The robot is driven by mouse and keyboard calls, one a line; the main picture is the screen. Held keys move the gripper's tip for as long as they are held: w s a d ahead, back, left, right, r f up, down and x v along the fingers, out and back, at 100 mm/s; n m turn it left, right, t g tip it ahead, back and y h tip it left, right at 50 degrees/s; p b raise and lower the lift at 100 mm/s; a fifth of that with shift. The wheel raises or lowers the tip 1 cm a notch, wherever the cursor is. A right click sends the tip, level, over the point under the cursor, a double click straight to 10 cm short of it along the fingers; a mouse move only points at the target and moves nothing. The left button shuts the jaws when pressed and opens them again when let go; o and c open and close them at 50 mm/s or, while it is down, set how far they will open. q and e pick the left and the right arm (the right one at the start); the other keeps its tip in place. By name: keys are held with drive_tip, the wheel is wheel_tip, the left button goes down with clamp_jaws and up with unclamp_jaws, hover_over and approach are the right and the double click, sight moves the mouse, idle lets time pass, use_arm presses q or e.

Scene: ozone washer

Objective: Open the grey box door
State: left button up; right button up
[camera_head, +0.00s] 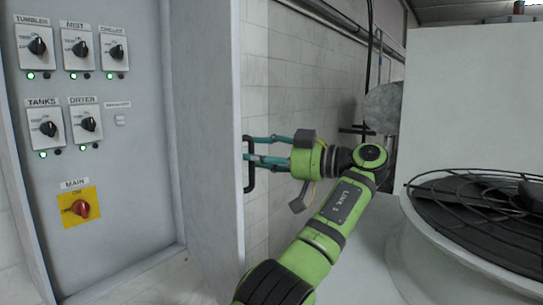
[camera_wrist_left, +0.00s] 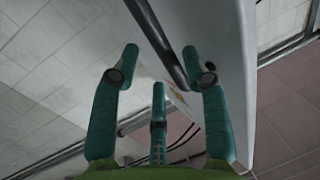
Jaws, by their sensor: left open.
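The grey box door (camera_head: 208,140) stands swung out on the right of the box in the head view, and the control panel (camera_head: 130,170) inside is exposed. Its black handle (camera_head: 250,181) is on the door's outer face, on the right. My left gripper (camera_head: 253,150) is open at the handle, with its teal fingers pointing left toward the door. In the left wrist view, the dark handle bar (camera_wrist_left: 158,38) runs diagonally between the spread fingertips (camera_wrist_left: 160,60), closer to the right finger. Whether a finger touches it I cannot tell. My right gripper is not in view.
The panel carries several black knobs, green lights and a red main switch (camera_head: 80,208) on a yellow plate. A white tiled wall (camera_head: 300,80) is behind my arm. A large round fan guard (camera_head: 480,215) on a white housing stands at right.

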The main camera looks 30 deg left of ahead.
use_arm(q)
drive_tip(key=shift+w+d, duration=0.15)
drive_tip(key=shift+d, duration=1.25)
drive_tip(key=shift+w+d, duration=0.15)
drive_tip(key=shift+d, duration=1.25)
